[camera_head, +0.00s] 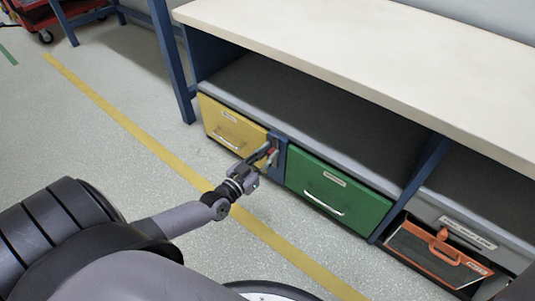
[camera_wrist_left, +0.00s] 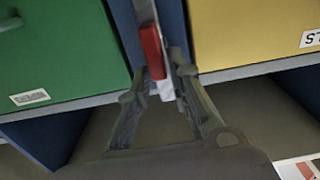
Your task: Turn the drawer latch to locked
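The drawer latch (camera_head: 271,150) is a small red piece on the blue post between the yellow drawer (camera_head: 232,124) and the green drawer (camera_head: 335,192). In the left wrist view the red latch (camera_wrist_left: 151,50) stands along the post, with a pale piece beside its end. My left gripper (camera_head: 267,155) is at the latch in the head view. In the left wrist view its fingers (camera_wrist_left: 166,76) are spread, one on each side of the latch end. A gap shows by the right finger; whether the left finger touches the latch I cannot tell. My right gripper is not in view.
A white worktop (camera_head: 370,50) overhangs the drawers, with an open grey shelf beneath it. A grey drawer (camera_head: 470,237) and an orange-handled tray (camera_head: 438,254) are at the right. Yellow tape (camera_head: 150,143) crosses the open floor. A red cart (camera_head: 45,15) stands far left.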

